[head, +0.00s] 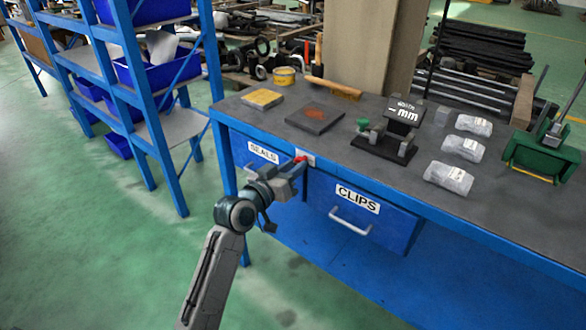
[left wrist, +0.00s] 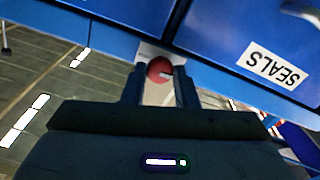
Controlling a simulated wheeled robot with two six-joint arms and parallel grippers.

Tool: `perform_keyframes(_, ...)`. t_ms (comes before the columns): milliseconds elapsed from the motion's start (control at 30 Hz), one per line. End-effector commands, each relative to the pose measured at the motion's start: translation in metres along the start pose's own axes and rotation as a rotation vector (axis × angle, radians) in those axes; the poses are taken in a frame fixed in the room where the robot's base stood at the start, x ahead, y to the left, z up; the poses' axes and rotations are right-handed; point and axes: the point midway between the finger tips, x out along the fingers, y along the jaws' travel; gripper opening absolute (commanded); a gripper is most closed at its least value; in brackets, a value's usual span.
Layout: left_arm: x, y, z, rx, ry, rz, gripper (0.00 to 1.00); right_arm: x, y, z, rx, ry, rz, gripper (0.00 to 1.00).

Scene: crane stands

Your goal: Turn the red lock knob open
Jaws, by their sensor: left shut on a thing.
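The red lock knob (left wrist: 158,69) sits on a pale plate on the blue bench front, between the SEALS drawer (left wrist: 264,62) and the CLIPS drawer (head: 345,208). In the head view a bit of the red knob (head: 300,159) shows just past my gripper. My left gripper (head: 298,170) is at the knob, with its two fingers on either side of it, shut on it. In the left wrist view a light mark shows on the knob's face. The fingertips (left wrist: 160,80) partly hide the plate. My right gripper is in neither view.
The bench top (head: 330,150) holds a dark plate, a black display stand (head: 385,145), several wrapped packets (head: 460,148) and a green tool (head: 540,155). A handle (head: 350,222) sticks out from the CLIPS drawer. Blue shelving (head: 130,80) stands at left. The green floor before it is clear.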

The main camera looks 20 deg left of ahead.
Motion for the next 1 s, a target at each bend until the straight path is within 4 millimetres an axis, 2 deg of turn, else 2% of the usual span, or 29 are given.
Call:
perform_keyframes(267,0.000,-0.001,0.003,-0.002,-0.008,-0.001,0.04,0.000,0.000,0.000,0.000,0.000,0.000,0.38)
perform_keyframes(300,0.000,-0.001,0.004,-0.002,-0.008,-0.001,0.30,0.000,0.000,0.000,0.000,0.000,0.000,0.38)
perform_keyframes(400,0.000,-0.001,0.003,-0.002,-0.007,-0.001,0.48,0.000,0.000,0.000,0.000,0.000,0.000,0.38)
perform_keyframes(767,-0.005,-0.001,0.001,-0.001,-0.003,-0.001,0.48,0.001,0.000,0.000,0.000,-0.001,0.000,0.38)
perform_keyframes(867,-0.019,-0.001,0.002,0.002,-0.004,-0.002,0.48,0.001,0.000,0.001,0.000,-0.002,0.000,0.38)
perform_keyframes(1000,-0.048,-0.001,0.003,0.003,-0.005,-0.002,0.48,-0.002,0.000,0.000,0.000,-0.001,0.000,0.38)
